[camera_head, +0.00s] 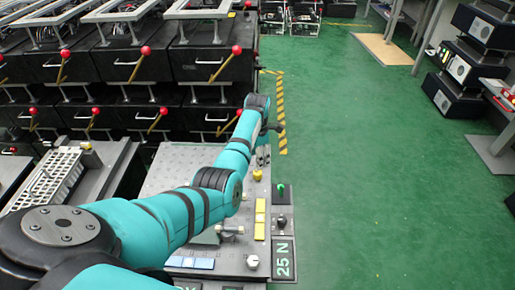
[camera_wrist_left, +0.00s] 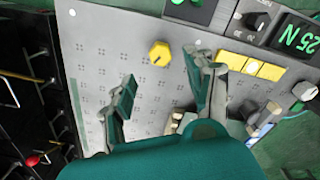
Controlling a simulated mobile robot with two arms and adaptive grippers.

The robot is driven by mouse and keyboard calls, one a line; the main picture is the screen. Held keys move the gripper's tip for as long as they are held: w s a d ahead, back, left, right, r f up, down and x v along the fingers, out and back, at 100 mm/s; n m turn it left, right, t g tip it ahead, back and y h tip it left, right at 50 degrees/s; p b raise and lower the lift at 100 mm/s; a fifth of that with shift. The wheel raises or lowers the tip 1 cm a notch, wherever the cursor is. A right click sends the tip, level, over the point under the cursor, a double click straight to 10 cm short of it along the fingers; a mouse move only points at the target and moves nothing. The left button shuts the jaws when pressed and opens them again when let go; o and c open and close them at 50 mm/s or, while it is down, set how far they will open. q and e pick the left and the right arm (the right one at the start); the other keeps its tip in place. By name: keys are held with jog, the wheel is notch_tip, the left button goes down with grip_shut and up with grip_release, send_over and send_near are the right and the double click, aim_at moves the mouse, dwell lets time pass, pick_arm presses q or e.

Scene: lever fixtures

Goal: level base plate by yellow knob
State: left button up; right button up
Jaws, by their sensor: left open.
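The yellow knob (camera_head: 257,175) stands on the grey base plate (camera_head: 185,160), near the plate's right side in the head view. In the left wrist view the yellow knob (camera_wrist_left: 160,53) sits just beyond the fingertips, between their lines, and looks untouched. The dotted base plate (camera_wrist_left: 105,55) fills much of that view. My left gripper (camera_head: 262,156) is just behind the knob in the head view. In the left wrist view my left gripper (camera_wrist_left: 163,69) is open with nothing between its fingers. The plate's exact tilt cannot be told. My right gripper is not in view.
Yellow blocks (camera_head: 260,220), a green knob (camera_head: 281,190), a white knob (camera_head: 252,261) and a "25 N" display (camera_head: 284,260) lie along the panel's right side. Black units with red-tipped levers (camera_head: 145,51) stand at the back left. The green floor (camera_head: 370,170) at right is clear.

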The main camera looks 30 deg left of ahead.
pick_arm(q)
jog(key=shift+r, duration=2.05)
